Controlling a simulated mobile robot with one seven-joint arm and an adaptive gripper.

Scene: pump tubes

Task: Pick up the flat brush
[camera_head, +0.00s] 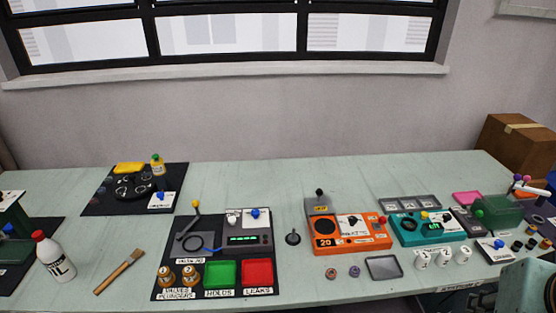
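The flat brush (119,271) lies on the pale green bench in the left part of the head view. It is brown and tan and lies at a slant, from lower left to upper right. Nothing covers it. My gripper is not in view.
A white bottle with a red cap (55,258) stands left of the brush. A dark mat (160,286) with green and red trays and small brass parts lies to its right. Another dark mat (101,190) lies behind it. The bench (92,240) around the brush is bare.

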